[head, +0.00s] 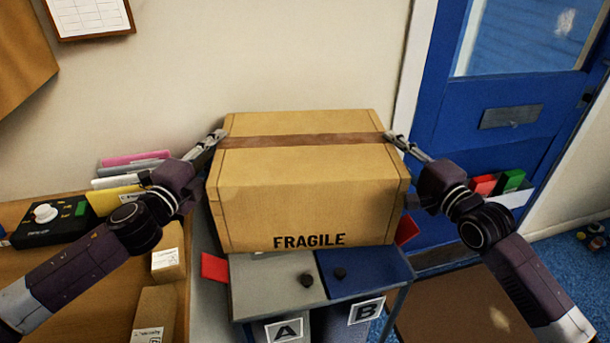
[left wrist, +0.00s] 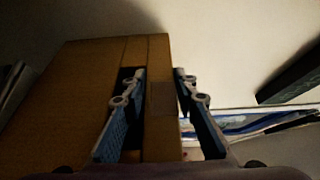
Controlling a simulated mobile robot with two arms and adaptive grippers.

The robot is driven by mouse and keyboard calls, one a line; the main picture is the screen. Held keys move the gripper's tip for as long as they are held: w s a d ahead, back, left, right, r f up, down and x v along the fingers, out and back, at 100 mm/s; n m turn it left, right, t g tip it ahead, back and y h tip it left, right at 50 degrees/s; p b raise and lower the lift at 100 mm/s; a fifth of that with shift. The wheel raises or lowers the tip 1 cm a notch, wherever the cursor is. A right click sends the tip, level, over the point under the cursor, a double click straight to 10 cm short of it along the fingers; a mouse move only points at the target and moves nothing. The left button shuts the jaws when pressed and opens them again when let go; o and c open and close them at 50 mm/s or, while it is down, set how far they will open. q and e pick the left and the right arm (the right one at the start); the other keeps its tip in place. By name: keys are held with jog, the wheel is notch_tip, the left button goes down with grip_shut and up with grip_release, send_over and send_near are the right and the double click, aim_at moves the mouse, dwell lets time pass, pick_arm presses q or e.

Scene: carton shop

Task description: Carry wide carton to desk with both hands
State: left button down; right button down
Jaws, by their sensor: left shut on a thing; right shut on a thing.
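The wide carton (head: 306,180), tan with a brown tape strip and "FRAGILE" on its front, is level in the middle of the head view. My left gripper (head: 218,138) is shut on its left top edge, and my right gripper (head: 394,138) on its right top edge. In the left wrist view, the left gripper (left wrist: 160,88) has its fingers on either side of the carton's wall (left wrist: 160,125), one in a dark slot. The right fingertips are partly hidden. A wooden desk top (head: 90,270) is at the left.
Below the carton is a stand with a grey lid (head: 265,285) marked A and a blue lid (head: 375,275) marked B. Contact with the carton is unclear. A black device (head: 52,225) and small boxes (head: 168,262) occupy the left desk. A blue door (head: 500,150) is at right.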

dwell(0.3)
jog(key=shift+r, duration=0.25)
jog(key=shift+r+p, duration=0.15)
jog(key=shift+p, duration=0.15)
jog(key=shift+r+p, duration=2.3)
jog(key=shift+w+r, duration=0.1)
jog(key=shift+r, duration=0.05)
